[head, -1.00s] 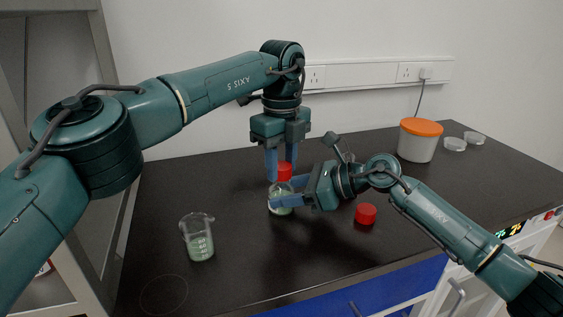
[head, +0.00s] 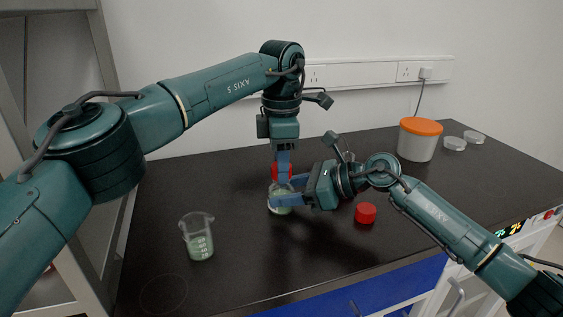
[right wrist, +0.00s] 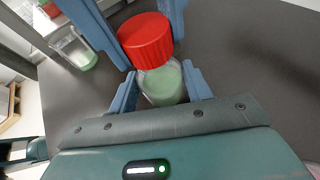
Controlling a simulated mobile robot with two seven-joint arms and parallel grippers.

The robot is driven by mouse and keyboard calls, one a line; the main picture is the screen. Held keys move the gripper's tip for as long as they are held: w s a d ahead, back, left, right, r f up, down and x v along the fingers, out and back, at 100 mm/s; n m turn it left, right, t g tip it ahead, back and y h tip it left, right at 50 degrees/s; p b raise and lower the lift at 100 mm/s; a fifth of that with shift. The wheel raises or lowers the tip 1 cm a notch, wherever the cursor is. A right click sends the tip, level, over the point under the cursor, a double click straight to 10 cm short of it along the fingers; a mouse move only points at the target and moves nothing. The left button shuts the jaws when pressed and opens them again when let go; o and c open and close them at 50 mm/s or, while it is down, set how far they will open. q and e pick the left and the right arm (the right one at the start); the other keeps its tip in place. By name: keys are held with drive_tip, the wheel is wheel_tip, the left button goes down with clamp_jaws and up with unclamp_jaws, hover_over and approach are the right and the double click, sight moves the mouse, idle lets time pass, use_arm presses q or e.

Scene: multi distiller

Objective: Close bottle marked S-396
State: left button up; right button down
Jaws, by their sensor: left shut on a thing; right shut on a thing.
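A clear bottle (head: 281,211) with pale green contents stands upright on the dark bench; its marking cannot be read. My right gripper (head: 284,195) is shut around the bottle's body from the right side. In the right wrist view, its blue fingers flank the bottle (right wrist: 163,86). A red cap (head: 275,173) sits at the top of the bottle, and it shows large in the right wrist view (right wrist: 147,41). My left gripper (head: 283,177) points down from above and is shut on this cap. Whether the cap is seated tightly cannot be told.
A second red cap (head: 365,213) lies on the bench to the right. A beaker (head: 198,238) with green contents stands at the left. A white tub with an orange lid (head: 420,139) and two small dishes (head: 455,143) are at the back right.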

use_arm(q)
drive_tip(key=m, duration=0.4)
drive_tip(key=shift+m, duration=0.3)
drive_tip(key=m, duration=1.1)
drive_tip(key=o, duration=1.1)
drive_tip(key=shift+o, duration=0.2)
wheel_tip(320, 180, up, 8)
drive_tip(key=shift+f, duration=0.25)
